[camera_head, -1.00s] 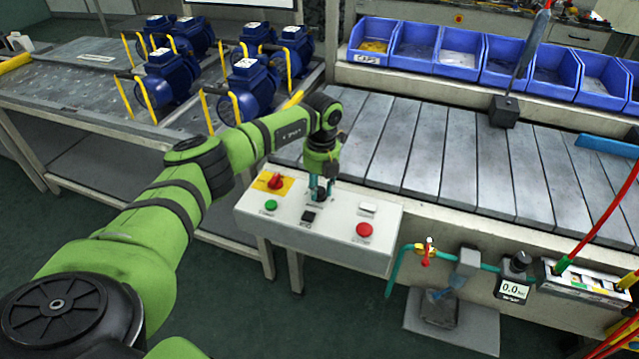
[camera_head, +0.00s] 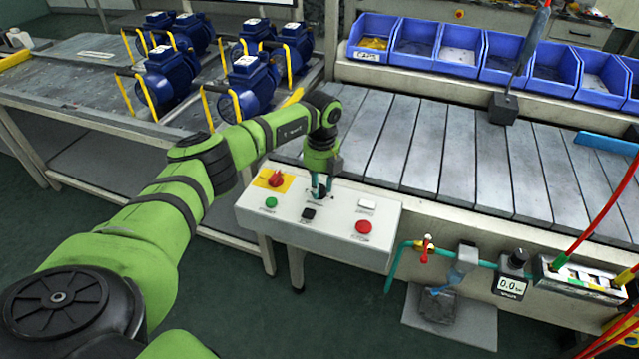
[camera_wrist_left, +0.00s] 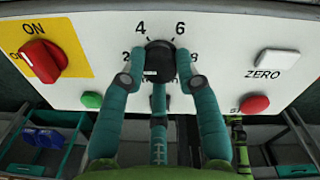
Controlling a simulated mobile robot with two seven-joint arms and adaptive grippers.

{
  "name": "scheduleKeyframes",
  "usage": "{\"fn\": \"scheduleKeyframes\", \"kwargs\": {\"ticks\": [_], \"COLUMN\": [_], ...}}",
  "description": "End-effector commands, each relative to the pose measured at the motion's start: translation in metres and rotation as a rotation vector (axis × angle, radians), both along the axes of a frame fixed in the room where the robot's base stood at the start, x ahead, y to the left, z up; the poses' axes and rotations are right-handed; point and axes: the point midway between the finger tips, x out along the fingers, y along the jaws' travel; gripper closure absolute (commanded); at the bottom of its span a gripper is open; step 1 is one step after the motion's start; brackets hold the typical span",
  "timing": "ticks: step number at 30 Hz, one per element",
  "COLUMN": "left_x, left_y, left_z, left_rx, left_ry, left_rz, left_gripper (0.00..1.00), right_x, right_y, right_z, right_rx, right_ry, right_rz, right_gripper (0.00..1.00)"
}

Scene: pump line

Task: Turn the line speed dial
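The line speed dial (camera_head: 321,194) is a black knob on the sloped face of a white control box (camera_head: 290,222). In the left wrist view the dial (camera_wrist_left: 161,56) has the numbers 2, 4, 6 and 8 around it. A small white mark shows on its lower left edge. My left gripper (camera_head: 321,187) is down at the panel. The fingers hide part of the scale and lettering. My right gripper is not in view.
A red switch (camera_head: 276,181) on a yellow plate, a green button (camera_head: 271,203), a black button (camera_head: 308,214), a white ZERO button (camera_head: 367,204) and a red button (camera_head: 363,227) surround the dial. The slatted conveyor (camera_head: 450,150) lies behind the box.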

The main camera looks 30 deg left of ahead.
Motion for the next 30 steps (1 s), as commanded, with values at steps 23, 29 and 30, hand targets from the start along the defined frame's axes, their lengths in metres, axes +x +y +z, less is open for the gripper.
{"fn": "scheduleKeyframes", "kwargs": {"ticks": [23,29,30], "left_x": [0.003,0.003,0.003], "left_y": [-0.001,-0.002,-0.002], "left_z": [0.06,0.098,0.103], "left_rx": [0.002,0.0,0.001], "left_ry": [-0.006,-0.005,-0.004], "left_rz": [-0.001,0.001,0.001], "left_gripper": [0.44,0.44,0.44], "right_x": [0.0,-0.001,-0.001], "right_y": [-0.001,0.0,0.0], "right_z": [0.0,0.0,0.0], "right_rx": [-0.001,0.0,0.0], "right_ry": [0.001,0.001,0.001], "right_rz": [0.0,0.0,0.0], "right_gripper": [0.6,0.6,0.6]}}
